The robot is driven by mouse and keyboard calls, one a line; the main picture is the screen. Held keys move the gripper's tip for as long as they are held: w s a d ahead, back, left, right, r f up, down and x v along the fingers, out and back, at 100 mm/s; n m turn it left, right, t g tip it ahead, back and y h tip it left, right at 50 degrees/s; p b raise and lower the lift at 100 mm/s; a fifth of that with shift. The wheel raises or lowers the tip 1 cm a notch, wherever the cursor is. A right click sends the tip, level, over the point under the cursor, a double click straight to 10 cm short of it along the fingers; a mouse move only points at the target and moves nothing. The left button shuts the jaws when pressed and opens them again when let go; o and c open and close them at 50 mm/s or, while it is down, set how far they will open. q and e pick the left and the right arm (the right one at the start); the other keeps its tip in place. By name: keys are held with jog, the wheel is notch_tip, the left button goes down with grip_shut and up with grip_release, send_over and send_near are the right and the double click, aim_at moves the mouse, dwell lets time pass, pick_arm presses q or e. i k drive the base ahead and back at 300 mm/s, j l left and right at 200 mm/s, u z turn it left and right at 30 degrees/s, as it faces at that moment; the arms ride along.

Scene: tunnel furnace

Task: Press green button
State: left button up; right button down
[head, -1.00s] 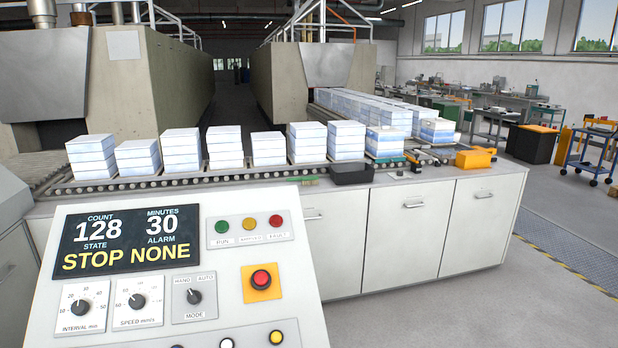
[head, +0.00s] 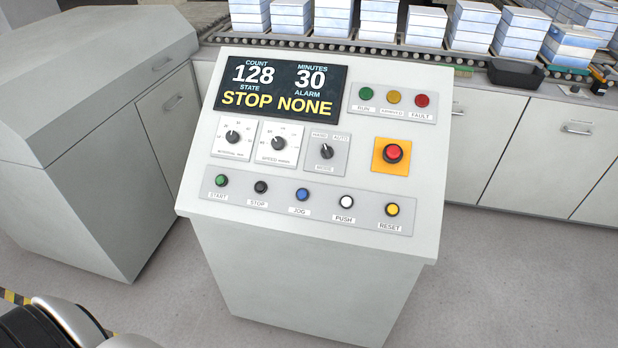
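The green button (head: 221,180), labelled START, is at the left end of the lower button row on the sloped control panel (head: 330,228). A second green round piece, the RUN lamp (head: 366,94), sits at the panel's upper right beside a yellow and a red lamp. The panel's screen (head: 281,89) reads count 128, minutes 30, STOP and NONE. Neither gripper is in view. Part of what looks like my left arm shows at the bottom left corner, well apart from the panel.
The row also holds black STOP (head: 260,187), blue JOG (head: 302,194), white PUSH (head: 346,201) and yellow RESET (head: 392,209) buttons. A red emergency button (head: 393,152) is above. A grey cabinet (head: 75,130) stands left; a conveyor with stacked blocks runs behind. Floor is clear at right.

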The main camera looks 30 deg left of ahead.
aim_at(220, 180)
jog(key=u, duration=1.45)
jog(key=j+z, duration=0.5)
jog(key=j, duration=0.5)
jog(key=j+z, duration=0.5)
jog(key=j, duration=0.55)
jog(key=k, duration=0.05)
